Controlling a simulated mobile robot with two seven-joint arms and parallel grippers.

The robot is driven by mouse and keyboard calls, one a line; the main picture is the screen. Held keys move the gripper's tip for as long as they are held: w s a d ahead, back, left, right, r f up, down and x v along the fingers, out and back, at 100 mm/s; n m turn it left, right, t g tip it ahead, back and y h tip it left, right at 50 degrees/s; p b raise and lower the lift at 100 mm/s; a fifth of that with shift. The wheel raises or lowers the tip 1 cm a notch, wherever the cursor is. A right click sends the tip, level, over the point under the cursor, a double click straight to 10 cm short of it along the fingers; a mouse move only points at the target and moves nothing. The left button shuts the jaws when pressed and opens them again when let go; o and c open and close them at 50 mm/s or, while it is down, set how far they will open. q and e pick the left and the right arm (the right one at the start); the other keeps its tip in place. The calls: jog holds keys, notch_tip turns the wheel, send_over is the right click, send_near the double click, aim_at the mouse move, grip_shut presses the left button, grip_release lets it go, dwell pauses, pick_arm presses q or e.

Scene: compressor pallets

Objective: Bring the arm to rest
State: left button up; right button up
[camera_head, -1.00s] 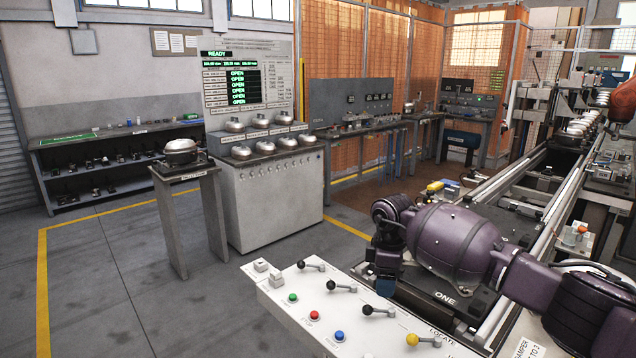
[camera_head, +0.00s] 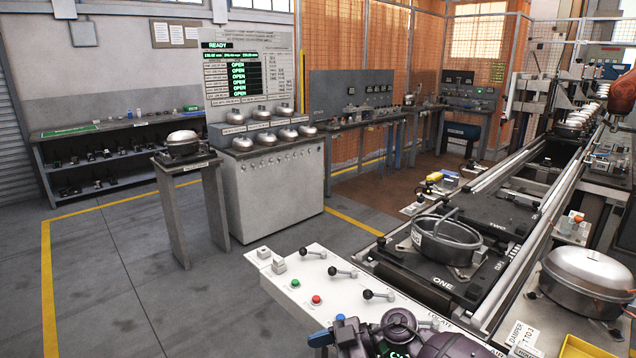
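My purple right arm (camera_head: 400,332) is low at the bottom edge, over the near part of the white control panel (camera_head: 330,262). My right gripper (camera_head: 322,338) shows only as a dark and blue tip at the arm's left end. I cannot tell whether its fingers are open or shut, and I see nothing held in it. My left gripper is not in view. The arm hides the near end of the panel; levers and the green and red buttons (camera_head: 316,299) stay visible.
Pallet ONE (camera_head: 432,283) holds an open round metal shell (camera_head: 446,238). A closed grey compressor (camera_head: 588,281) stands at the right, above a yellow tray (camera_head: 590,346). The conveyor rails (camera_head: 520,258) run to the back. Another compressor (camera_head: 182,143) sits on a stand. The left floor is clear.

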jog(key=s+d+f+m+t+h, duration=0.3)
jog(key=s+d+m+t, duration=0.1)
jog(key=d+m+t, duration=0.4)
jog(key=s+d+f+m+t+h, duration=0.3)
jog(key=s+d+m+t, duration=0.3)
jog(key=t, duration=0.4)
jog(key=s+d+f+m+g+h, duration=0.2)
jog(key=s+d+f+g+h, duration=0.1)
jog(key=s+d, duration=0.3)
jog(key=s+d+f+m+g+h, duration=0.3)
jog(key=s+d+f+h, duration=0.2)
jog(key=s, duration=0.5)
jog(key=shift+d+f, duration=0.7)
jog(key=shift+d, duration=0.35)
